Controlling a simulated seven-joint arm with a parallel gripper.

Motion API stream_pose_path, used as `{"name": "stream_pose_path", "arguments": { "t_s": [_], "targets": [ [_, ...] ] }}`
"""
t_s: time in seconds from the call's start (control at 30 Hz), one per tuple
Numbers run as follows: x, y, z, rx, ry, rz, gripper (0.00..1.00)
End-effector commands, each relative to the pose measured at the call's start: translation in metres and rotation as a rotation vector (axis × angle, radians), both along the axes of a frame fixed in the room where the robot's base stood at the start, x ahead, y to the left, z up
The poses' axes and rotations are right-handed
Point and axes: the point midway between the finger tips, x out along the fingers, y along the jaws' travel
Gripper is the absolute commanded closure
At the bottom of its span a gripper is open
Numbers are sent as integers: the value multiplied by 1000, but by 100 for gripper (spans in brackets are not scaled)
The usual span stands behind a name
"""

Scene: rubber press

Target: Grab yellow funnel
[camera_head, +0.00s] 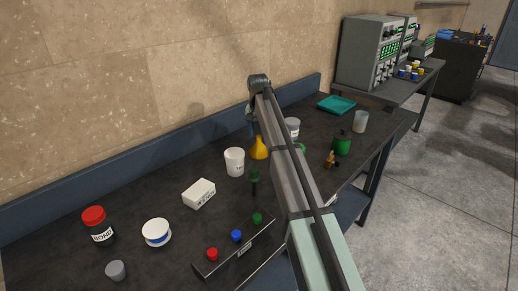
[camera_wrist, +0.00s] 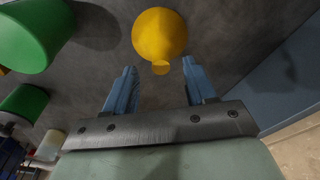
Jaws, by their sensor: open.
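The yellow funnel (camera_head: 259,149) stands on the dark bench with its narrow end up, near the back edge and just left of my arm in the head view. In the wrist view the yellow funnel (camera_wrist: 159,36) is at the top middle, its small spout end pointing toward my gripper. My gripper (camera_wrist: 160,80) is open and empty, with its two blue fingers apart. The funnel lies ahead of the fingertips, in line with the gap between them. In the head view my fingers are mostly hidden behind my arm.
A white cup (camera_head: 234,162) stands just left of the funnel. Green objects (camera_wrist: 30,32) are at the left of the wrist view. The blue back ledge (camera_wrist: 285,75) runs along the right there. A white box (camera_head: 199,194) and a button panel (camera_head: 235,246) are nearer the front.

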Motion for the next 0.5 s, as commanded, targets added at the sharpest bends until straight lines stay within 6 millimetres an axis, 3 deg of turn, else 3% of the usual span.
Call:
{"name": "stream_pose_path", "arguments": {
  "t_s": [0.2,0.5],
  "targets": [
    [3,0,-29,-1,1,0,45],
    [4,0,-34,0,0,0,46]
  ]
}}
